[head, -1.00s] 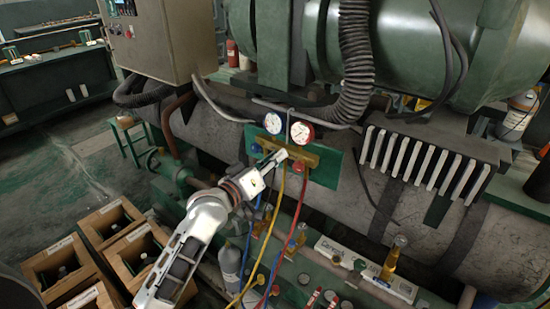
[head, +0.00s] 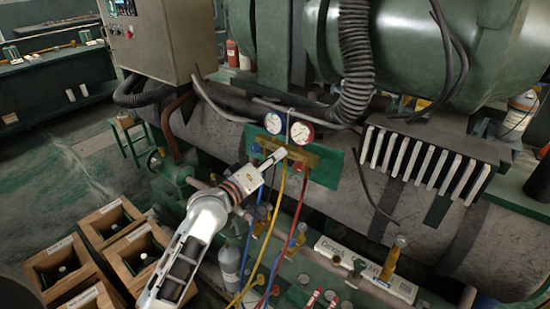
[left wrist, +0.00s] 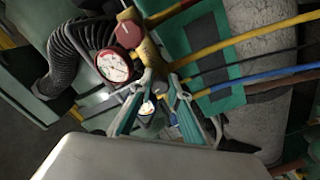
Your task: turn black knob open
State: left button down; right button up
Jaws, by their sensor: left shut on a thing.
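The gauge manifold is a brass block (head: 312,158) on a green plate (head: 325,172), with a blue-rimmed gauge (head: 273,123) and a red-rimmed gauge (head: 302,132). The red gauge also shows in the left wrist view (left wrist: 113,66). My left gripper (head: 281,154) reaches the front middle of the block. In the left wrist view its two fingers (left wrist: 155,112) are shut on a small dark piece (left wrist: 148,119), apparently the black knob, mostly hidden between them. A red knob (head: 298,167) and a blue knob (head: 257,148) sit at either side. My right gripper is not in view.
Yellow (head: 277,215), blue and red (head: 296,222) hoses hang below the manifold, close to my gripper. Wooden crates (head: 110,222) stand at lower left.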

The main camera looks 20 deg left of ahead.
pick_arm(q)
jog(key=c, duration=1.9)
grip_release()
jog(key=v, duration=1.2)
